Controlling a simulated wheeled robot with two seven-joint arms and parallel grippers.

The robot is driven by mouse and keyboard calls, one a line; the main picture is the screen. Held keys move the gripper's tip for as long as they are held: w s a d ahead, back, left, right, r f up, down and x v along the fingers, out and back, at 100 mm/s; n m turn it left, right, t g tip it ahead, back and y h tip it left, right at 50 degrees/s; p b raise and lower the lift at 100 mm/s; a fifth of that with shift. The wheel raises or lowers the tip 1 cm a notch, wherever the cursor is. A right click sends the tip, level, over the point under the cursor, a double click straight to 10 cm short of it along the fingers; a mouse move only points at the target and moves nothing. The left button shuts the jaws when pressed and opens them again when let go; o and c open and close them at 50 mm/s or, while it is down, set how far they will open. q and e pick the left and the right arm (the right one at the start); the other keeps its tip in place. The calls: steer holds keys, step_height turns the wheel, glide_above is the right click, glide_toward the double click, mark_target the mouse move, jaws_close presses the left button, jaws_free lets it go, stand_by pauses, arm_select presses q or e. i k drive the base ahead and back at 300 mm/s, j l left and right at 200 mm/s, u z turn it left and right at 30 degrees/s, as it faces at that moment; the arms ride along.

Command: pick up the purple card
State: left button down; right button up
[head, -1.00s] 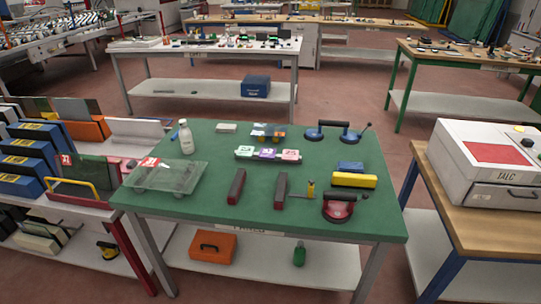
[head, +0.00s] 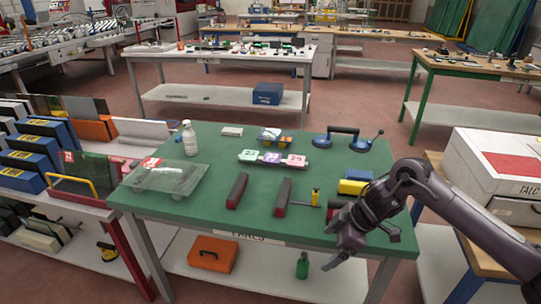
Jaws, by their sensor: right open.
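The purple card (head: 271,158) stands in the middle of a row of three on a dark holder (head: 259,164) at the back middle of the green table (head: 205,212). A green card (head: 248,155) is on its left and a pink card (head: 296,160) on its right. My right gripper (head: 337,246) is over the table's front right, open and empty, well in front of and to the right of the purple card. My left gripper is not in view.
Two dark red-sided bars (head: 283,193) and a yellow-handled hammer (head: 315,196) lie between the gripper and the cards. A blue double suction lifter (head: 344,133) is behind right. A glass pane (head: 170,178) and white bottle (head: 189,138) are at left.

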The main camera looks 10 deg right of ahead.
mark_target(269, 158)
steer(key=i, duration=1.8)
